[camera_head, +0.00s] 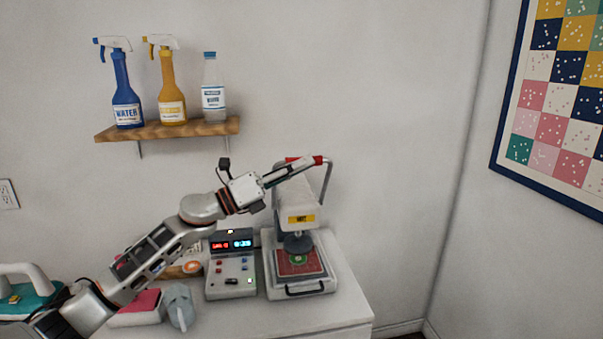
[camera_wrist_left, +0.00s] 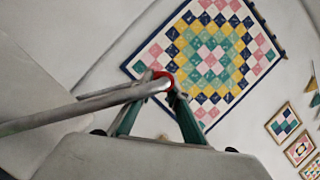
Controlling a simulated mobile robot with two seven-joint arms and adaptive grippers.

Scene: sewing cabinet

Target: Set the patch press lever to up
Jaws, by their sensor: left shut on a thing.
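The white patch press (camera_head: 297,217) stands on the cabinet top at the right. Its grey lever arm (camera_head: 328,182) rises along the press's right side to a red grip (camera_head: 318,160) at the top. My left gripper (camera_head: 306,164) reaches in from the left at the height of that grip and is shut on the lever. In the left wrist view, the grey lever bar with its red end (camera_wrist_left: 163,78) lies at the fingertips (camera_wrist_left: 167,94). Under the press head, a patch with a green and white motif lies on the red plate (camera_head: 290,268). My right gripper is not in view.
A control box (camera_head: 231,282) with lit displays stands left of the press. A grey pitcher-like item (camera_head: 180,306) and a teal iron (camera_head: 22,300) are further left. A wooden shelf (camera_head: 170,131) holds spray bottles and a clear bottle. A quilt (camera_head: 563,95) hangs at right.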

